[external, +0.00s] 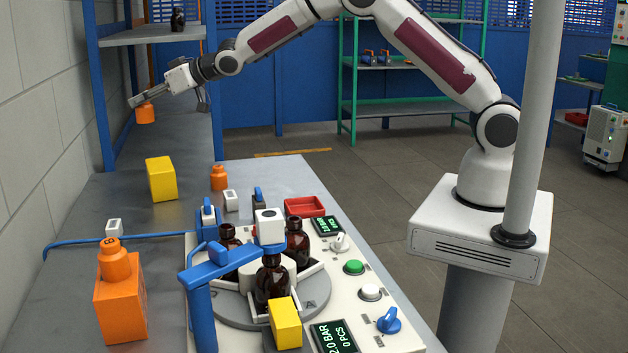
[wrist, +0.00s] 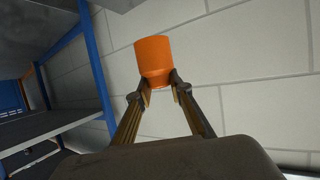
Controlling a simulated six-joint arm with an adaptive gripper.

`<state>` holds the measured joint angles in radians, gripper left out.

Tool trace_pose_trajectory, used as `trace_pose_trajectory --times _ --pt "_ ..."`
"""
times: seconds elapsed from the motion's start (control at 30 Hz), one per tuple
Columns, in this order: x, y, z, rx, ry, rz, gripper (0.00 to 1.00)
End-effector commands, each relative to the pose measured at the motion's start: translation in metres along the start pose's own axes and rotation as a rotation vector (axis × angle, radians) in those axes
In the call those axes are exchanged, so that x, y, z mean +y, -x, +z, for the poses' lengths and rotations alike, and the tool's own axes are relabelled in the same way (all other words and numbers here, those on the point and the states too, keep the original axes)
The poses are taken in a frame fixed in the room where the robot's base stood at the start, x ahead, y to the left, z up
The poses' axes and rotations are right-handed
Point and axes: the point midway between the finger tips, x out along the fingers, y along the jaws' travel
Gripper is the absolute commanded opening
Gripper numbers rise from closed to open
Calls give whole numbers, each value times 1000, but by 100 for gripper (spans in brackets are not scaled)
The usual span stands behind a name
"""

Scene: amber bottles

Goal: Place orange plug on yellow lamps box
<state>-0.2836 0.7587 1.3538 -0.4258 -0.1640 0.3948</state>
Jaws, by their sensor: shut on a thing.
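My gripper (external: 137,99) is shut on an orange plug (external: 145,114) and holds it in the air near the wall, at the far left. In the wrist view the fingertips (wrist: 160,90) close around the lower end of the plug (wrist: 153,58). A yellow box (external: 161,179) stands on the grey bench, nearer the camera than the plug. A smaller yellow box (external: 285,323) is at the front of the control panel. No lettering is readable on either, so I cannot tell which is the lamps box.
Another orange plug-like piece (external: 219,178) stands right of the yellow box. An orange box (external: 120,305) with an orange piece on top is at front left. Brown bottles (external: 272,280) stand on the turntable. A blue-post shelf (external: 150,36) rises beside my gripper.

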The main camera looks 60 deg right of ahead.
Motion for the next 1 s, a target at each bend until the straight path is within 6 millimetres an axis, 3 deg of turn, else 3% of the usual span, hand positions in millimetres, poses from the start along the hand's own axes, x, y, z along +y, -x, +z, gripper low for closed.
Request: trace_pose_trajectory --times 0.53,0.73,1.0 --pt "15 8 6 0 12 -31 0" --pt "4 10 23 -2 25 -65 0" --pt "0 10 29 0 22 -59 0"
